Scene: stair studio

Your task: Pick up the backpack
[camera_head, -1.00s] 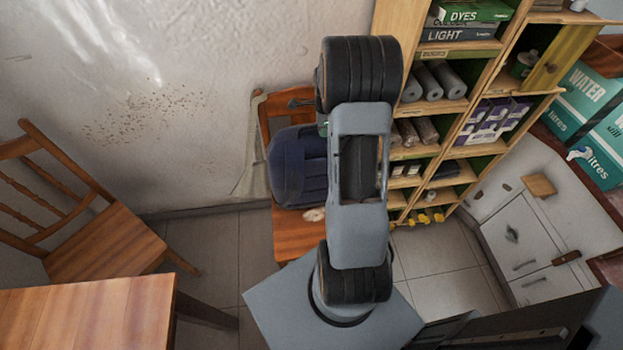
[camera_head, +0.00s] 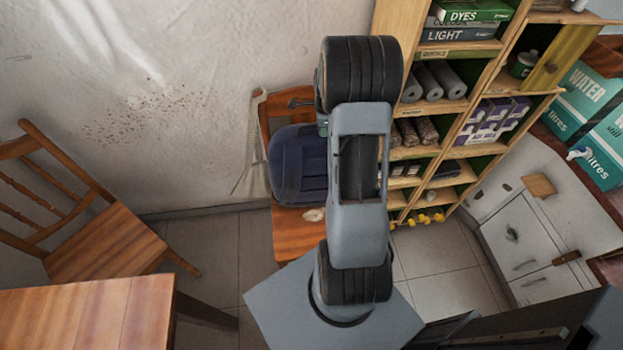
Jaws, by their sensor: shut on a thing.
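The dark blue backpack (camera_head: 298,165) is upright against the back of a wooden chair (camera_head: 298,232), above its seat. Its right side is hidden behind my arm. I cannot tell whether its base touches the seat. My gripper (camera_head: 302,103) is mostly hidden behind my arm; only a small dark part shows just above the backpack's top. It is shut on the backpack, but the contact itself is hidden.
A wooden shelf unit (camera_head: 447,105) with boxes and rolls stands close on the right. A beige cloth (camera_head: 251,160) hangs at the chair's left. Another chair (camera_head: 105,235) and a table (camera_head: 90,315) stand left. Free tiled floor (camera_head: 215,245) lies between.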

